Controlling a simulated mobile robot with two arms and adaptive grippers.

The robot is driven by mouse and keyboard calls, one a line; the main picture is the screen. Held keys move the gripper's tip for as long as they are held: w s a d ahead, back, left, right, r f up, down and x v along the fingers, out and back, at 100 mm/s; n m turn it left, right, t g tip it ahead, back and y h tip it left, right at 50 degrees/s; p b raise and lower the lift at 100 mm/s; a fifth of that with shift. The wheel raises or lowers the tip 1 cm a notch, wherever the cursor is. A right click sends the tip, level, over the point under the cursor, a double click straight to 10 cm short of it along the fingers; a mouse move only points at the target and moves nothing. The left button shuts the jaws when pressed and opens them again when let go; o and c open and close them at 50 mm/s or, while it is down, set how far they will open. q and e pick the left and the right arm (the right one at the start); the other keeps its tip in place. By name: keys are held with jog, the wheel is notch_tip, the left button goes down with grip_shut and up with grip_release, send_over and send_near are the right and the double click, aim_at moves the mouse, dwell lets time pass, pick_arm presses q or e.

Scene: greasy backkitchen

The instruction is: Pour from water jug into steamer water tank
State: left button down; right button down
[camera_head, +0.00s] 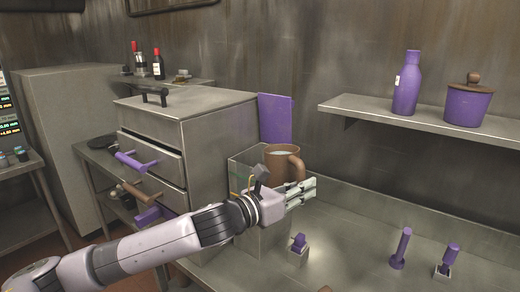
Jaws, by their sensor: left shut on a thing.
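The brown water jug (279,161) is upright, with pale contents visible at its open top and its handle on the right. My left gripper (312,190) is shut on the jug and covers its lower part. A clear-walled box with a green line, which looks like the steamer water tank (241,174), stands against the right side of the grey steamer cabinet (220,140). The jug overlaps the tank's right upper part in the picture; I cannot tell whether it is over it or beside it. My forearm hides part of the tank. My right gripper is not in view.
The counter (345,240) holds a small purple-topped block (298,244) and two purple upright pieces (401,248) at the right. A wall shelf (370,106) carries a purple bottle (407,85) and a lidded purple pot (467,104). A purple board (276,117) stands behind the jug.

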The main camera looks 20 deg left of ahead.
aim_at(298, 161)
pick_arm(q)
notch_tip(298, 161, up, 3)
jog(key=shift+w+a+r+n+p, duration=0.15)
jog(key=shift+n+p, duration=0.15)
jog(key=shift+p, duration=0.6)
jog(key=r+p, duration=0.1)
jog(key=r, duration=0.1)
jog(key=r+n+p, duration=0.1)
jog(key=shift+w+a+g+p, duration=0.25)
jog(key=shift+g+p, duration=0.05)
jog(key=shift+w+r+n, duration=0.1)
jog(key=shift+r+n, duration=0.05)
jog(key=shift+n, duration=0.15)
jog(key=shift+w+a+r+n+p, duration=0.15)
jog(key=shift+a+r+n+p, duration=0.1)
jog(key=shift+r+p, duration=0.2)
jog(key=shift+w+a+r+n+p, duration=0.1)
jog(key=shift+w+r+n+p, duration=0.1)
jog(key=shift+r+n+p, duration=0.15)
jog(key=shift+w+a+r+n+p, duration=0.15)
jog(key=shift+a+r+n+p, duration=0.05)
jog(key=shift+r+p, duration=0.3)
jog(key=shift+f, duration=0.1)
jog(key=shift+w+a+r+n+g+p, duration=0.4)
jog(key=shift+w+a+r+n+p, duration=0.25)
jog(key=shift+n, duration=0.25)
dwell(1.1)
